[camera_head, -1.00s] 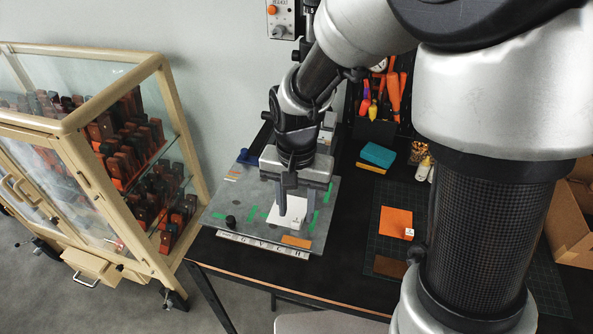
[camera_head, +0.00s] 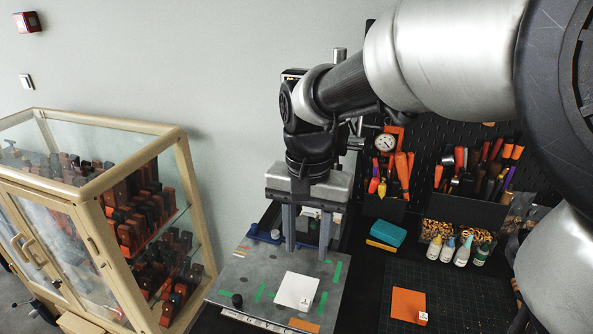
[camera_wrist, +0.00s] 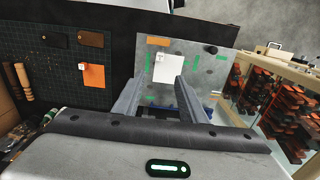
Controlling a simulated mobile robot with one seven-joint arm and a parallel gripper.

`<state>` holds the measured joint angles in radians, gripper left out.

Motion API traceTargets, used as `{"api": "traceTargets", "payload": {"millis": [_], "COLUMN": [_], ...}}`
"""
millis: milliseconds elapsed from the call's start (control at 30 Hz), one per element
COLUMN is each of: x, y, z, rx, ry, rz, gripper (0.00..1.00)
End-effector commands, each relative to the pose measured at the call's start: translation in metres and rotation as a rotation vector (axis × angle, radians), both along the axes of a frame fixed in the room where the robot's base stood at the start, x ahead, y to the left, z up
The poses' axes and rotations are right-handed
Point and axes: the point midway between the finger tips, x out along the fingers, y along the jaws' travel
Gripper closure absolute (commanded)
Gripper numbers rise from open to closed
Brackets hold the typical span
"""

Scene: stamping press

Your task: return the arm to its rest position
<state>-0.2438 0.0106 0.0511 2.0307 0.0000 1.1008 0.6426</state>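My gripper (camera_head: 307,248) hangs above the grey press plate (camera_head: 252,268), with its two fingers pointing down. The fingers stand apart with nothing between them. In the wrist view my gripper (camera_wrist: 158,82) also shows a gap between its fingers. A white square piece (camera_head: 293,289) lies on the plate in front of the fingers, with a small white cube at its edge. It also shows in the wrist view (camera_wrist: 168,68), beyond the fingertips. My arm reaches in from the upper right of the head view.
A glass cabinet (camera_head: 160,140) with red and dark blocks stands at the left. An orange square (camera_head: 404,304) lies on a dark cutting mat. A teal block (camera_head: 388,233), tool holders and small bottles (camera_head: 449,250) stand at the back right.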

Motion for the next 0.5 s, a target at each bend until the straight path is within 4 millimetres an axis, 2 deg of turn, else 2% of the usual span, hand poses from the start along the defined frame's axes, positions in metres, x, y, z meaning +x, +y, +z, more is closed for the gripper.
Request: {"api": "traceTargets", "payload": {"millis": [167, 300, 500], "x": [-0.01, -0.036, -0.077], "y": [-0.017, -0.049, -0.088], "z": [0.019, 0.048, 0.071], "rx": [0.01, 0.014, -0.028], "ry": [-0.062, -0.191, -0.375], "rz": [0.034, 0.117, 0.248], "gripper": [0.62, 0.62, 0.62]}}
